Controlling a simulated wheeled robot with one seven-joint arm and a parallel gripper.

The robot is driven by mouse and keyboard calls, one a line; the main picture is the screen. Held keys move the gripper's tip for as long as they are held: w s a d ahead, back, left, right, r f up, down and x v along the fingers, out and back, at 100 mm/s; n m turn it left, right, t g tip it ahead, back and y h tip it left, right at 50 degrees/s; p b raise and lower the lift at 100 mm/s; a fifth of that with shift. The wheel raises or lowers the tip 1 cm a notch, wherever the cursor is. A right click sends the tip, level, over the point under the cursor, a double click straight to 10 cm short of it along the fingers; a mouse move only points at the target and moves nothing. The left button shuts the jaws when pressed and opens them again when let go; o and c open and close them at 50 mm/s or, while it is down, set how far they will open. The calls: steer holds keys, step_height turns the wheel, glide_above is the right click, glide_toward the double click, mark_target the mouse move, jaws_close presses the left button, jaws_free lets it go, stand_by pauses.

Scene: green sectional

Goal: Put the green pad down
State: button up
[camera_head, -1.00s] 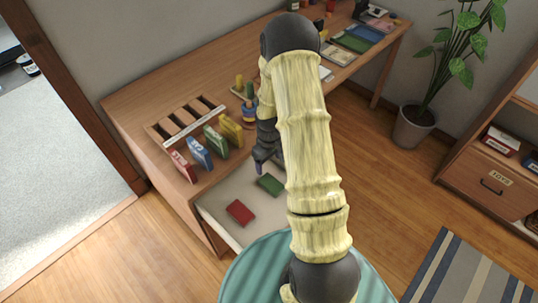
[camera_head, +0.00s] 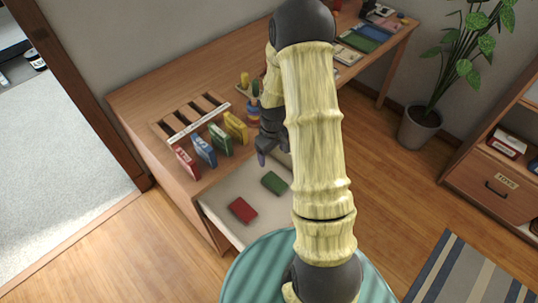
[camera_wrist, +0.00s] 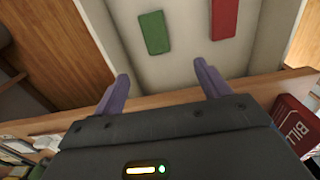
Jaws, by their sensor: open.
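The green pad (camera_head: 274,183) lies flat inside the open, pale-lined drawer (camera_head: 222,196), to the upper right of a red pad (camera_head: 242,209). My gripper (camera_head: 266,152) is above the drawer near the desk's front edge, apart from the pad. In the wrist view, my gripper (camera_wrist: 160,88) has its two purple fingers spread with nothing between them. The green pad (camera_wrist: 154,33) lies beyond the fingertips there, with the red pad (camera_wrist: 224,18) to its right.
Red, blue, green and yellow upright boxes (camera_head: 212,143) stand along the desk's front edge by a slotted wooden rack (camera_head: 190,116). A colourful stacking toy (camera_head: 252,108) is close to my arm. A potted plant (camera_head: 420,128) stands at right.

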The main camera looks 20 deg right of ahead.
steer(key=s+a+r+m+t, duration=0.1)
steer(key=s+a+r+m, duration=0.1)
steer(key=s+a+r, duration=0.2)
steer(key=s+a+r+m+t, duration=0.1)
steer(key=s+a+r, duration=0.3)
steer(key=s+r, duration=0.5)
step_height(320, 180, up, 5)
steer(key=shift+s+a+f+m+t, duration=0.1)
steer(key=shift+s+a+m+t, duration=0.25)
steer(key=shift+m, duration=0.25)
steer(key=w+p+v, duration=0.1)
steer(key=p+v, duration=0.6)
steer(key=shift+w, duration=0.3)
